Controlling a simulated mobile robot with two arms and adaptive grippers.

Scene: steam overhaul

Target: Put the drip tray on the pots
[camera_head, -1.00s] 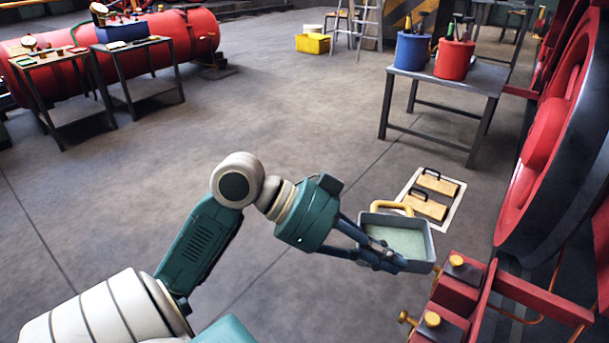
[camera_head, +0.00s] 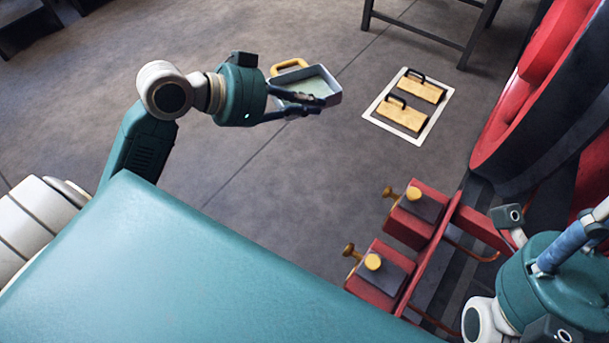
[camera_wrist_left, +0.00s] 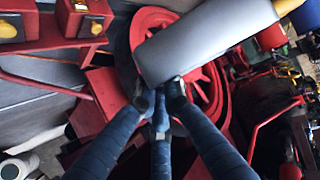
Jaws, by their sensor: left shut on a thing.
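The drip tray (camera_head: 318,82) is a shallow grey pan with a pale green inside and a yellow handle. My left gripper (camera_head: 312,104) is shut on its near side and holds it above the floor. In the left wrist view the tray's grey outer face (camera_wrist_left: 205,42) sits at the fingertips (camera_wrist_left: 162,92). Two red boxes with grey tops and brass knobs look like the pots: a farther one (camera_head: 405,228) and a nearer one (camera_head: 372,290). The tray is up and left of them, apart. My right gripper (camera_head: 578,240) is partly in view at the right edge, its fingertips cut off.
A pale-framed panel with two wooden blocks with black handles (camera_head: 410,105) lies on the floor right of the tray. A large red wheel (camera_head: 530,90) stands at the right. A table's legs (camera_head: 425,35) show at the top. The floor between tray and red boxes is clear.

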